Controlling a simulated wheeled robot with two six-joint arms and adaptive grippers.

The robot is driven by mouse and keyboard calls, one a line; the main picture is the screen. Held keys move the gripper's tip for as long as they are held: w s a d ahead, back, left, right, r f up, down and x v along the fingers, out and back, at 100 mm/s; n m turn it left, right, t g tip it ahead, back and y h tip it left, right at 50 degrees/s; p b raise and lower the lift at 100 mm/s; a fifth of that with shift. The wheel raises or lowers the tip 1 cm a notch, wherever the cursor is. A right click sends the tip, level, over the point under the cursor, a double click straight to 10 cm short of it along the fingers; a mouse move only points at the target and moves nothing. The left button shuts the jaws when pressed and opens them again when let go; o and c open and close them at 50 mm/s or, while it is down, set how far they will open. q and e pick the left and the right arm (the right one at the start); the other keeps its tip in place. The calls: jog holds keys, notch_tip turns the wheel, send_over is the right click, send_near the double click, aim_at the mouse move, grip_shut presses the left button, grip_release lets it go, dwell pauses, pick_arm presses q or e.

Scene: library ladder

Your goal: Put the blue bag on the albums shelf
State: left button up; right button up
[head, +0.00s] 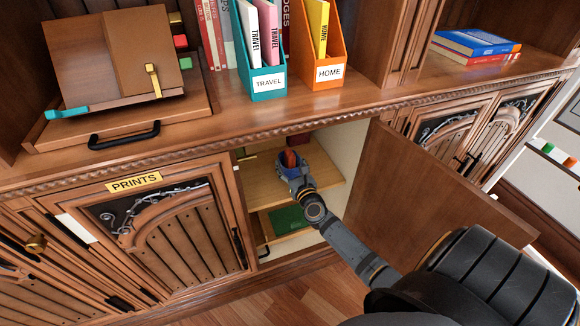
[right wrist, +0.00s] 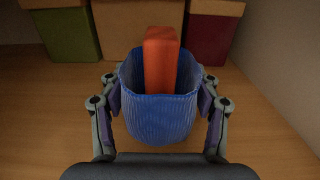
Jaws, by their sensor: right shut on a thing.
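The blue bag (right wrist: 160,118) is an open-topped ribbed blue holder with an orange-red block (right wrist: 160,62) standing up in it. In the right wrist view my right gripper (right wrist: 160,105) is shut on it, with a finger on each side. In the head view the bag (head: 291,170) is inside the open cabinet, over the upper wooden shelf (head: 325,178). I cannot tell whether its base touches the board. My right arm reaches in from the lower right. No label for the albums shelf is readable. My left gripper is not in view.
Behind the bag stand a green box (right wrist: 68,35), a brown box (right wrist: 138,28) and a dark red box (right wrist: 210,35). The open cabinet door (head: 430,190) is right of my arm. A green item (head: 287,220) lies on the lower level. The PRINTS door (head: 150,230) is closed.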

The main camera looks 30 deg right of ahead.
jog(key=shift+f, duration=0.1)
jog(key=o, duration=1.3)
jog(key=shift+o, duration=0.2)
jog(key=shift+r, duration=0.2)
jog(key=v, duration=1.2)
jog(key=s+a+f+n+g+y, duration=0.25)
jog(key=a+n, duration=0.25)
jog(key=n, duration=0.3)
jog(key=s+a+f+n+g+y, duration=0.1)
jog(key=a+f+n+y, duration=0.15)
jog(key=a+n, duration=0.45)
jog(key=s+a+f+n+g+y, duration=0.2)
jog(key=a+n+y, duration=0.2)
jog(key=n, duration=0.5)
jog(key=s+d+f+n+g+h, duration=0.1)
jog(key=s+f+n+g, duration=0.2)
jog(key=s+n, duration=0.3)
jog(key=s+d+f+n+g+h, duration=0.1)
jog(key=s+f+n+g+h, duration=0.1)
jog(key=s+f+n+g, duration=0.2)
jog(key=s+n+g, duration=0.1)
jog(key=s+n, duration=0.2)
jog(key=n, duration=0.2)
jog(key=shift+s+d+h, duration=0.2)
jog(key=shift+d+h, duration=0.1)
jog(key=shift+d, duration=0.05)
